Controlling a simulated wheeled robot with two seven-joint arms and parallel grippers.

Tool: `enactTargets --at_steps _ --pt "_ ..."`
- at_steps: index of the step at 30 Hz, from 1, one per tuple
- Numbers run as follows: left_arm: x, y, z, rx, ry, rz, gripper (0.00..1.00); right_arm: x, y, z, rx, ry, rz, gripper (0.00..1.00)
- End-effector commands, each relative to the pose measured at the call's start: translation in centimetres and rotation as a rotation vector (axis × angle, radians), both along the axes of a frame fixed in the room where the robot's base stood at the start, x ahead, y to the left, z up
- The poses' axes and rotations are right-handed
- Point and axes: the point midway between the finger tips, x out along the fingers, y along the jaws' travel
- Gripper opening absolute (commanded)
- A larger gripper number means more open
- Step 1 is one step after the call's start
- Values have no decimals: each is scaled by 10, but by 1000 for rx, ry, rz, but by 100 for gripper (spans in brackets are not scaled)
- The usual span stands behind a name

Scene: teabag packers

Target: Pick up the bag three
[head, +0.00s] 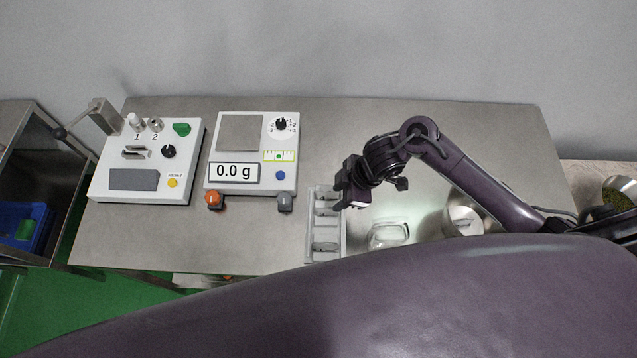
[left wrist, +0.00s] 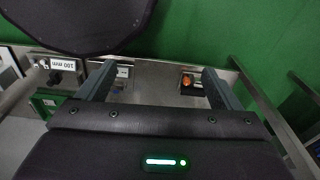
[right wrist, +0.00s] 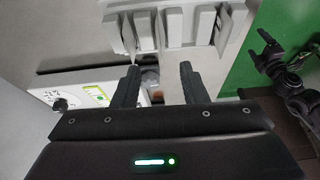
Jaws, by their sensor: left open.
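A light grey rack (head: 311,228) stands on the table below my right gripper (head: 350,188) in the head view, with pale bags in its slots. I cannot tell which is bag three. The right wrist view shows the rack (right wrist: 236,36) at the top, with several upright pale bags (right wrist: 175,27) in a row. My right gripper (right wrist: 158,80) has its fingers apart with nothing between them, and the bags lie beyond the fingertips. My left gripper (left wrist: 160,75) is open and empty in the left wrist view; it is outside the head view.
A scale (head: 251,150) reading 0.0 g and a sealing machine (head: 146,160) stand left of the rack. A clear glass container (head: 388,235) and a metal bowl (head: 462,213) stand to the right. My own purple arm hides the table's front.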

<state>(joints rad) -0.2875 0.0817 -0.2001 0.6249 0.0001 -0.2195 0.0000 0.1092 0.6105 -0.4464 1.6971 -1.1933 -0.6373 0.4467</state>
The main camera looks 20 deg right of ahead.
Motion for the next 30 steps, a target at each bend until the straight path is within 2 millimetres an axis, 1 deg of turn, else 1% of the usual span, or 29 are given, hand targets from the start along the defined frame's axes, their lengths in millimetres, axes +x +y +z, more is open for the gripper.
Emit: enactTargets --at_steps 3,5,8,12,15,18,21,24,26,29,30 --pt "5 -1 0 -1 -6 0 86 0 2 -5 2 3 0 39" --pt "3 -2 1 -2 -4 0 86 0 5 -11 3 5 0 39" --pt "-8 -2 0 -3 11 0 86 1 9 -21 2 4 -1 39" --pt "-29 -2 4 -1 41 0 86 3 13 -34 2 5 -2 39" --pt "-36 -1 9 0 50 -1 86 5 17 -47 3 5 -3 39" --pt "-32 -1 10 0 45 -1 86 7 21 -62 1 5 -1 39" --pt "-19 -2 11 -1 27 0 86 9 24 -70 1 3 -1 39" --pt "-3 -3 13 -4 4 0 86 9 25 -74 0 1 0 39" --pt "2 -3 13 -5 -4 0 86 9 25 -74 0 1 0 39" --pt "1 -3 13 -4 -3 1 86 9 25 -74 0 1 0 39" --pt "-1 -3 13 -4 0 1 86 9 25 -74 0 1 0 36"
